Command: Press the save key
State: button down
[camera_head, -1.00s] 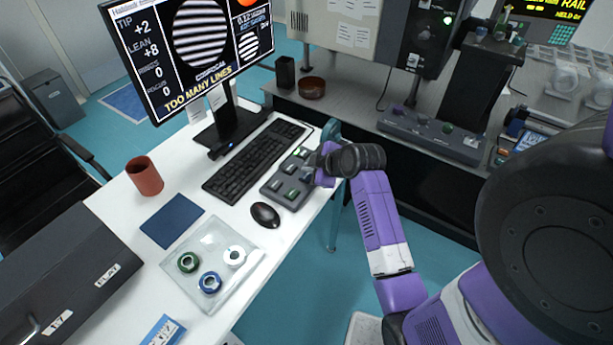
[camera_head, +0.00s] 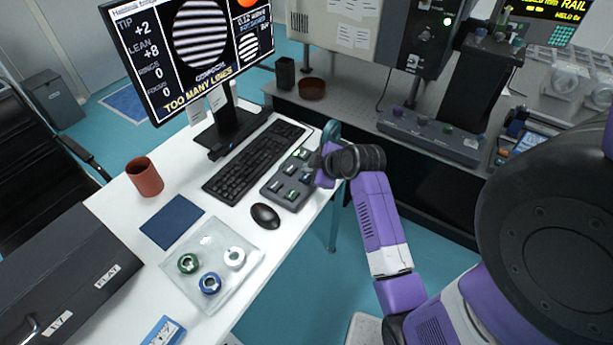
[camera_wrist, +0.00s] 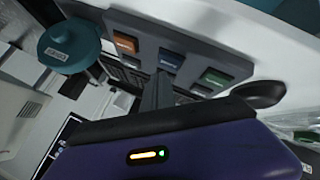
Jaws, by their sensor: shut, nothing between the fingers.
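A grey key pad (camera_head: 268,190) with several keys lies on the white desk, right of the keyboard. In the wrist view the pad (camera_wrist: 204,58) shows an orange key (camera_wrist: 125,44), a blue key (camera_wrist: 171,61) and a green key (camera_wrist: 216,77) in a row, among others. Their labels are too small to read, so I cannot tell which is save. My gripper (camera_head: 314,174) is at the pad's right side, shut and empty. In the wrist view its fingertips (camera_wrist: 163,78) point at the blue key, very close to it; whether they touch is unclear.
A black mouse (camera_head: 265,215) and a clear tray (camera_head: 215,257) with ring parts lie in front of the pad. The keyboard (camera_head: 250,165) and monitor (camera_head: 195,50) stand behind left. A red-brown cup (camera_head: 145,177) stands at left. The desk's edge runs close to the pad's right side.

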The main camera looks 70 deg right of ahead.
aim_at(309, 178)
jog(key=shift+f, duration=0.15)
dwell(0.6)
jog(key=shift+f, duration=0.3)
jog(key=shift+f+b, duration=0.4)
dwell(0.9)
jog(key=shift+r, duration=0.15)
jog(key=shift+r+p, duration=0.7)
jog(key=shift+p, duration=0.2)
notch_tip(309, 178, up, 5)
jog(key=p, duration=0.4)
jog(key=shift+r+p, duration=0.1)
jog(key=shift+p, duration=0.25)
dwell(0.3)
